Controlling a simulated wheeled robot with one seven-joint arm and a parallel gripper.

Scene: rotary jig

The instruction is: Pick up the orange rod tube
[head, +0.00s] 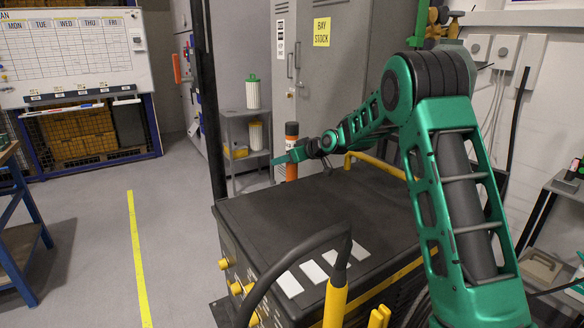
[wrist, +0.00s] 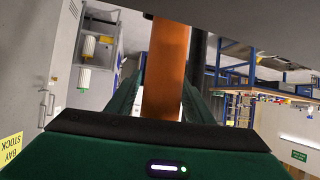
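The orange rod tube (head: 292,172) stands upright with a black top, just past the far edge of the dark bench top, its lower end hidden. My gripper (head: 288,157) reaches it from the right, with a green finger across the tube's upper part. In the wrist view the orange tube (wrist: 165,70) runs between the two green fingers of my gripper (wrist: 165,90). It fills nearly all of the gap. I cannot tell whether both fingers press on it.
The dark bench top (head: 330,225) lies below my arm, with several white plates (head: 315,271) and a yellow rail. A grey shelf (head: 240,130) with white containers stands behind. Grey lockers (head: 300,60) stand at the back.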

